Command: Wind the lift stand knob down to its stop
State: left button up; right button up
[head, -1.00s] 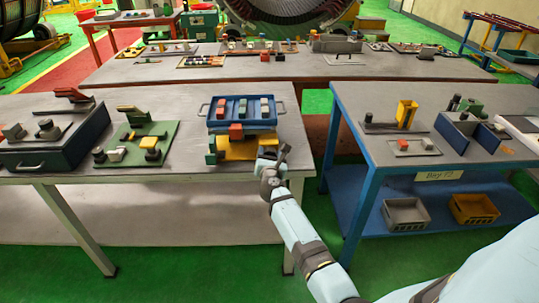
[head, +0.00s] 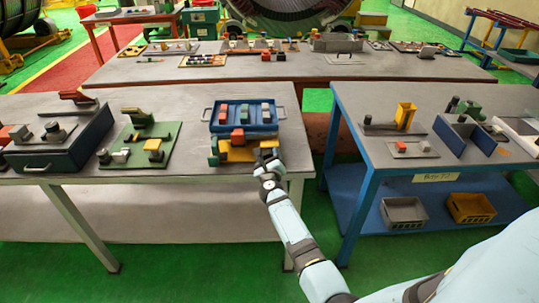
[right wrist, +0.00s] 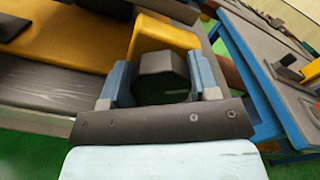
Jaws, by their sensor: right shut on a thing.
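The lift stand (head: 238,154), with yellow and green parts, stands at the right front of the left grey table. My right gripper (head: 266,157) is at the stand's right front corner and hides the knob in the head view. In the right wrist view the dark, faceted knob (right wrist: 162,78) sits between the two blue-grey fingers, which are shut on it. Yellow stand parts (right wrist: 165,35) lie just beyond. My left gripper is not in view.
A green fixture board (head: 140,147) and a dark blue drawer box (head: 60,145) stand to the left on the same table. A blue-framed table (head: 375,152) stands to the right across a gap. The table top between board and stand is clear.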

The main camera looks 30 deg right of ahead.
jog(key=n+p, duration=0.2)
jog(key=n, duration=0.3)
jog(key=shift+r+n, duration=0.1)
jog(key=shift+n, duration=0.2)
jog(key=n+p, duration=0.2)
jog(key=n, duration=0.3)
jog(key=shift+w, duration=0.1)
jog(key=shift+n, duration=0.3)
jog(key=shift+f, duration=0.2)
jog(key=o, duration=0.9)
jog(key=shift+a+f, duration=0.1)
jog(key=shift+f+n, duration=0.15)
jog(key=shift+n, duration=0.15)
